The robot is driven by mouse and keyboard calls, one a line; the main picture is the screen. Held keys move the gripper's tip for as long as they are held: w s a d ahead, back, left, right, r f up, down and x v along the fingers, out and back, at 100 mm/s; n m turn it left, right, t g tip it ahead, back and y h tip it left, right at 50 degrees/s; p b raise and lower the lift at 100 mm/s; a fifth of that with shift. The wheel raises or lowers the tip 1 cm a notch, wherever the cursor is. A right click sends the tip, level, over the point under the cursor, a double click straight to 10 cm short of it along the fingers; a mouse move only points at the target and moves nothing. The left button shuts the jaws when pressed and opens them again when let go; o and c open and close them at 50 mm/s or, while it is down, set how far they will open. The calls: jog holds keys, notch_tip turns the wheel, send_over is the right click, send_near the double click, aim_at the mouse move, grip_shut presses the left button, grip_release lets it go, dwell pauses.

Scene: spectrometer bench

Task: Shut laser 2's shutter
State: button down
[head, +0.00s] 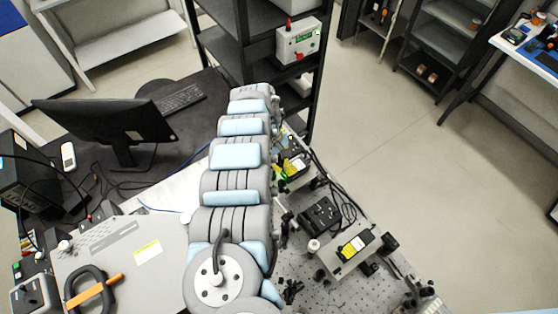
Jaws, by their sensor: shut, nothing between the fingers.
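A grey box with a yellow and black label (354,246) sits on the perforated optical bench (345,290), right of my arm. It looks like a laser unit. A second unit with yellow on it (293,166) stands farther back on the bench, partly hidden by my arm. I cannot tell which is laser 2, and no shutter can be made out at this size. My arm reaches from the bottom middle up toward the dark shelf. My gripper is hidden behind the arm's far end.
A black box (319,215) and loose black cables lie between the two units. A monitor (108,122) and keyboard (179,100) are on the dark desk at left. A control box with a red button (299,41) is on the shelf rack. The floor at right is clear.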

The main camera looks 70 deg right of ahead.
jog(key=shift+s+a+r+t+h+p, duration=0.1)
jog(key=shift+s+a+t+h+p, duration=0.2)
jog(key=shift+p, duration=0.45)
jog(key=shift+w+d, duration=0.1)
jog(key=shift+d, duration=0.05)
jog(key=c, duration=1)
grip_release()
jog(key=shift+c, duration=0.2)
jog(key=v, duration=1.2)
